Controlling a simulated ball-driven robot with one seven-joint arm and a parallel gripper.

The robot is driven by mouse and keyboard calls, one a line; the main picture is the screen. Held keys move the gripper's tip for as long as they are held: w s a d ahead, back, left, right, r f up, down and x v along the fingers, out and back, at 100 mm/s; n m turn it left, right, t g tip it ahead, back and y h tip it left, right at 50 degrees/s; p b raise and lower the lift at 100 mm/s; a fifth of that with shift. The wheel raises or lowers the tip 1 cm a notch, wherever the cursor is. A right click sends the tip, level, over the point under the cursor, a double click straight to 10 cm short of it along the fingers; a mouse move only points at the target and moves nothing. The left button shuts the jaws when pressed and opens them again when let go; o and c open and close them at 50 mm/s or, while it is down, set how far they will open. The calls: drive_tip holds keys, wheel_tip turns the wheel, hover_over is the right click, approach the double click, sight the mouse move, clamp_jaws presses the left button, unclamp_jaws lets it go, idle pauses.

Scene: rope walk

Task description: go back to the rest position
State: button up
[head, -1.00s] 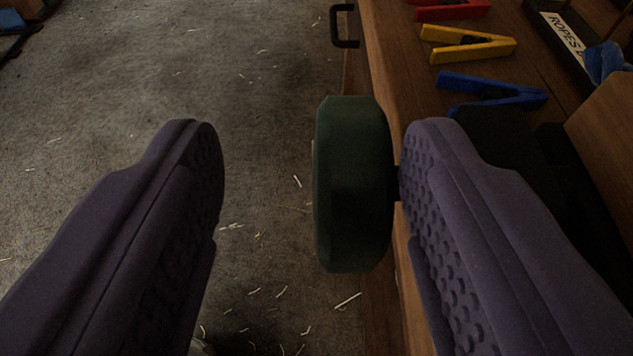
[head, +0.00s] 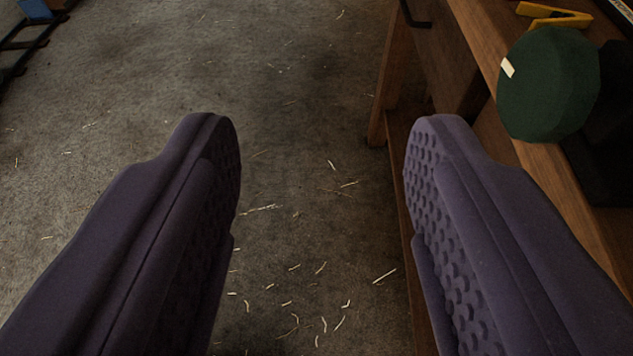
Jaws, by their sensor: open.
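My gripper (head: 322,135) shows in the head view with its two purple padded fingers wide apart. It is open, and nothing is between the fingers. The grey floor shows through the gap. A dark green round knob (head: 547,84) with a pale mark on its face is at the upper right, beyond and to the right of the right finger. It is apart from the fingers.
A wooden bench (head: 540,165) runs along the right side, with a dark handle (head: 414,18) on its front. A yellow clamp (head: 553,16) lies on its top. The floor (head: 290,200) is strewn with pale fibres and is open. A dark rail-like frame (head: 28,45) stands at the far left.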

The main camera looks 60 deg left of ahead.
drive_tip(key=w+d+h+b, duration=0.2)
drive_tip(key=w+d+h, duration=0.2)
drive_tip(key=w+d, duration=0.3)
drive_tip(key=w+d+r+m+t+h+b, duration=0.1)
drive_tip(key=w+d+r+t+h+b, duration=0.15)
drive_tip(key=w+r, duration=0.5)
drive_tip(key=w+d+r+m+t+h+b, duration=0.15)
drive_tip(key=w+d+r+h, duration=0.25)
drive_tip(key=r, duration=0.6)
drive_tip(key=s+a+r+m+t+h+b, duration=0.1)
drive_tip(key=s+r+m+h+b, duration=0.15)
drive_tip(key=r, duration=1.25)
drive_tip(key=s+a+r+m+t+h+b, duration=0.1)
drive_tip(key=s+r+m+b, duration=0.2)
drive_tip(key=r, duration=1.1)
drive_tip(key=s+a+r+m+t+y, duration=0.1)
drive_tip(key=s+a+r, duration=0.4)
drive_tip(key=s+r, duration=0.9)
drive_tip(key=shift+s+r+m+y+b, duration=0.15)
drive_tip(key=shift+s+m+y+b, duration=0.2)
drive_tip(key=shift+s+m+y, duration=0.55)
drive_tip(key=shift+w, duration=0.15)
